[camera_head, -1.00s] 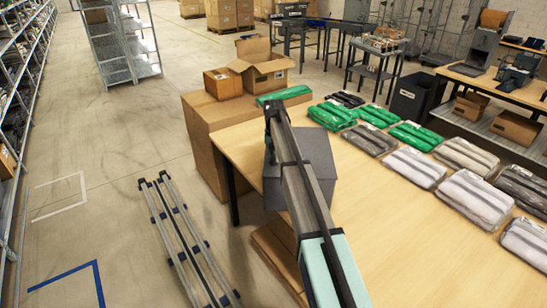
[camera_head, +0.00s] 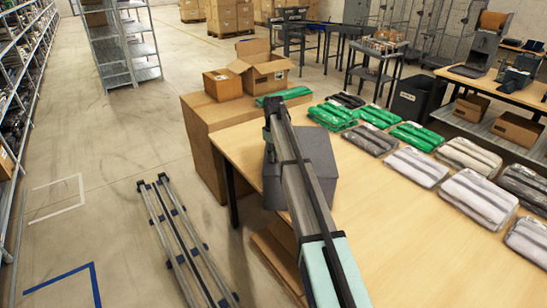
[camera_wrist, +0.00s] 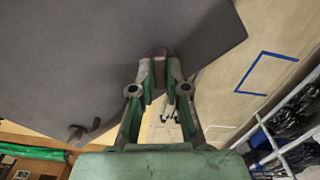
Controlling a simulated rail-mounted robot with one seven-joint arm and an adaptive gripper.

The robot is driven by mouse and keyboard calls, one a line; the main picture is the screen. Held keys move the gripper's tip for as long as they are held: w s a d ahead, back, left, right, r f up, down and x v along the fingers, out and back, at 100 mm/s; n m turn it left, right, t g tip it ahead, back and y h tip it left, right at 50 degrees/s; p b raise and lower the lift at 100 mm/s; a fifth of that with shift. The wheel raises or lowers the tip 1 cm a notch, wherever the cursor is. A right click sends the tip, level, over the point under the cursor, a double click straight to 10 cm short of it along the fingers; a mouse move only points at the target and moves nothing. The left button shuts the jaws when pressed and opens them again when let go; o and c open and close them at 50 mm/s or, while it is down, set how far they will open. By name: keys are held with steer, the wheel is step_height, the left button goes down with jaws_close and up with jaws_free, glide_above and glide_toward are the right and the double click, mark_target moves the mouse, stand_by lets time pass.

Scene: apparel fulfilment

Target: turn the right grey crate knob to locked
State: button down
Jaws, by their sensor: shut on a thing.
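The grey crate (camera_head: 320,160) stands at the near left edge of the wooden table, partly hidden behind my arm in the head view. Its flat grey face (camera_wrist: 80,50) fills the upper left of the wrist view. My green gripper (camera_wrist: 159,62) is shut on a dark knob (camera_wrist: 157,51) at the edge of that face. The fingers hide most of this knob, so its exact setting cannot be read. A second dark knob (camera_wrist: 88,129) is on the crate's face at the lower left and is untouched.
Folded garments in green, grey and white packs (camera_head: 415,165) lie in rows on the table (camera_head: 385,225) right of the crate. Cardboard boxes (camera_head: 262,70) stand beyond it. The floor left of the table is open apart from a low rail frame (camera_head: 180,235).

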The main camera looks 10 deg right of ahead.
steer(key=n+b, duration=0.1)
steer(key=n, duration=0.3)
steer(key=shift+n, duration=1.9)
steer(key=c, duration=1.2)
jaws_free()
steer(key=shift+o, duration=0.2)
step_height(320, 180, up, 12)
